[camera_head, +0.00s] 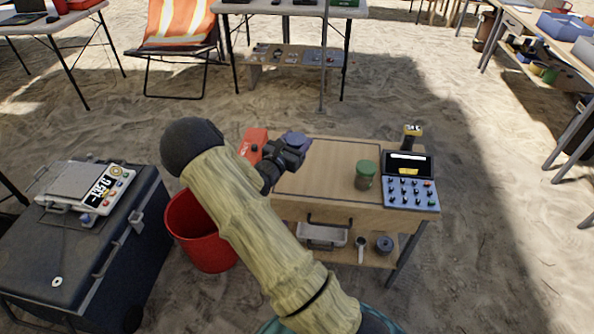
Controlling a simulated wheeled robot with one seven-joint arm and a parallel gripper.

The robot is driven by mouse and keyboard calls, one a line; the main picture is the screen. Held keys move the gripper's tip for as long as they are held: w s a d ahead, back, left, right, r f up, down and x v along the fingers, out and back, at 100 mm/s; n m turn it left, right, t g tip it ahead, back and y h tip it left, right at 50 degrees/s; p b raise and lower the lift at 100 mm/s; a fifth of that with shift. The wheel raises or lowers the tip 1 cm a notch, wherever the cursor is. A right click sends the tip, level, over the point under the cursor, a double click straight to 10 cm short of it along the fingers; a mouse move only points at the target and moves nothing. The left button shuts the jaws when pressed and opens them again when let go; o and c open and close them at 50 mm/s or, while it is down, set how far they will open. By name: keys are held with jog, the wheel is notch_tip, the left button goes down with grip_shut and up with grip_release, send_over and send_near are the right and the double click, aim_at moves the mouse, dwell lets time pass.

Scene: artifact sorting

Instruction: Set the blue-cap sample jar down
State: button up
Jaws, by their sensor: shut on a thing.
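My gripper (288,153) is at the end of my tan arm, over the left back part of the small wooden table (318,165). It is shut on the blue-cap sample jar. The jar's dull blue cap (297,139) shows at the gripper's far end, while the jar's body is hidden behind the dark fingers. I cannot tell whether the jar touches the table top.
A green-lidded jar (365,175) stands right of the gripper, beside a keypad device (409,180) with a screen. A red block (252,146) shows just left of the gripper. A red bucket (203,235) and a dark case (85,235) with a scale stand left. The table's middle is clear.

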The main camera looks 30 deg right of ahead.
notch_tip(320, 180, down, 5)
jog(key=shift+w+d+r+b, duration=0.1)
jog(key=shift+d+b, duration=0.05)
jog(key=shift+b, duration=0.2)
jog(key=shift+f+b, duration=0.4)
jog(key=shift+f, duration=1.55)
jog(key=shift+f, duration=0.1)
jog(key=o, duration=1)
jog(key=shift+o, duration=0.5)
jog(key=p+v, duration=0.1)
jog(key=v, duration=1.1)
